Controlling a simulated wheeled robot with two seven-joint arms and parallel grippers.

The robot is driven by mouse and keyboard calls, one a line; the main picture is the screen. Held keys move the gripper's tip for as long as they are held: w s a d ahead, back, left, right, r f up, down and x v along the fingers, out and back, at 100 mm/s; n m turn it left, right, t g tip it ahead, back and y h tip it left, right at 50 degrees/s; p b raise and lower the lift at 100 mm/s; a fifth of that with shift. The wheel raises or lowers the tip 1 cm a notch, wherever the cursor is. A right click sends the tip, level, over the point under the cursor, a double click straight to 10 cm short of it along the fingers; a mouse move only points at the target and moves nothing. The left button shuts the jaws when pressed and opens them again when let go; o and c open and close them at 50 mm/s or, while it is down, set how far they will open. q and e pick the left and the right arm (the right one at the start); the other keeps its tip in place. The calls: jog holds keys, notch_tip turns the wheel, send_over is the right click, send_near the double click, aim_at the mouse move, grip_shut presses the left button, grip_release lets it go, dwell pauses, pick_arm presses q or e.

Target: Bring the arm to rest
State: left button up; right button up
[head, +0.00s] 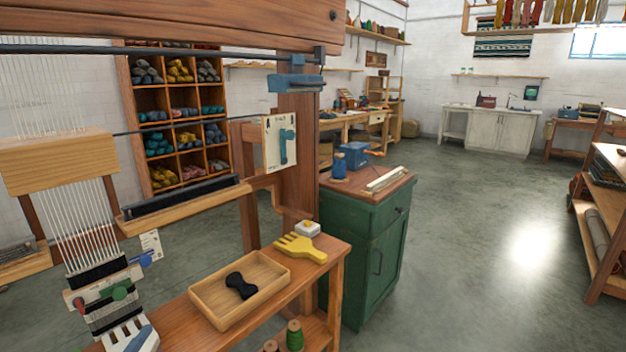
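Neither of my grippers shows in the head view, and I cannot make out either arm. A wooden loom (291,150) stands close in front, with pale warp threads (88,215) on the left. A wooden bench (325,268) runs along its front. On the bench lies a shallow wooden tray (205,304) holding a black, waisted item (241,286). A yellow comb-like tool (301,247) lies to the right of the tray, beside a small white block with a yellow top (307,229).
A green cabinet (362,255) with a blue device (354,155) on top stands right of the bench. Cubbies of wool skeins (158,145) stand behind the loom. A shelf rack (605,215) is at the far right. The grey floor (480,240) between is clear.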

pick_arm(q)
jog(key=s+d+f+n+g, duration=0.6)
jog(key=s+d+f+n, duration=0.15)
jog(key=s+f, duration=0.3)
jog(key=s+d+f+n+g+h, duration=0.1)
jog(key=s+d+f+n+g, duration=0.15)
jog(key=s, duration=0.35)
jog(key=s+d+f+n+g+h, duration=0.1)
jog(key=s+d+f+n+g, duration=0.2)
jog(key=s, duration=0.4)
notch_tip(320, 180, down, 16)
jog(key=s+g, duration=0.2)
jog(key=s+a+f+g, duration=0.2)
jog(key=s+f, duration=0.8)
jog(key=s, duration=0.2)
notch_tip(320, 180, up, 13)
jog(key=p, duration=1.2)
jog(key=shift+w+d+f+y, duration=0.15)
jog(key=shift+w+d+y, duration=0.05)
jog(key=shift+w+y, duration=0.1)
